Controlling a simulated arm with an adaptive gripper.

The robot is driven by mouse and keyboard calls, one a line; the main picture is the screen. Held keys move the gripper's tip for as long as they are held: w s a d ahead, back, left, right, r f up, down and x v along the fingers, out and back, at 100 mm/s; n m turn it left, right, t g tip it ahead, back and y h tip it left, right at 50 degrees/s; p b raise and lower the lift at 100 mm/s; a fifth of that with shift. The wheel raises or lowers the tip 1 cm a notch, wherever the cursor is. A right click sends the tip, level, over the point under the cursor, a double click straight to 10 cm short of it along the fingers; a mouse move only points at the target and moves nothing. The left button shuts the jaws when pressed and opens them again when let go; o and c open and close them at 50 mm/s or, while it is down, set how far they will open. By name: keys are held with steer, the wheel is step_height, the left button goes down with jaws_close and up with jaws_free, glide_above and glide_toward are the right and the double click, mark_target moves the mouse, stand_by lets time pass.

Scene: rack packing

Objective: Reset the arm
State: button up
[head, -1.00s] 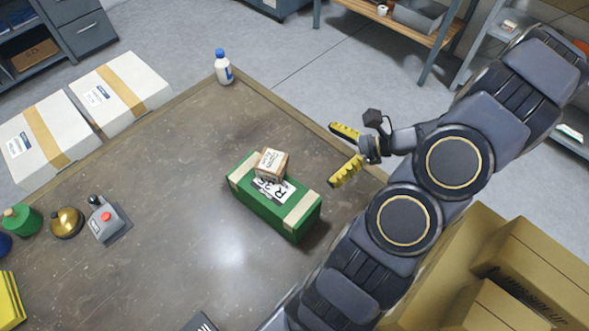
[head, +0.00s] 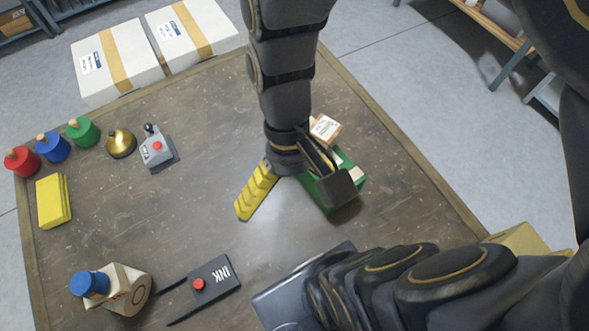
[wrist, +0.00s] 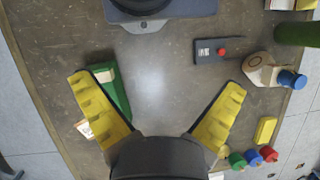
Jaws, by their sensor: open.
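My gripper (wrist: 158,82) is open and empty, with its two yellow fingers spread wide in the wrist view. In the head view one yellow finger points down over the table; the other is hidden by the gripper body. The green box (head: 350,172) lies on the table behind and right of my gripper, partly covered by it.
The table (head: 210,195) has a clear middle. Red, blue and green knobbed pieces, a brass bell (head: 120,143) and a yellow block (head: 54,201) line the left side.

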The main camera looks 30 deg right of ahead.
steer(key=r+n+t+h, duration=0.1)
steer(key=r+n+t, duration=0.1)
steer(key=r, duration=0.1)
steer(key=shift+s+d+r+t+h, duration=0.1)
steer(key=shift+s+d+t+h, duration=0.1)
steer(key=shift+d+t+h, duration=0.2)
stand_by(0.8)
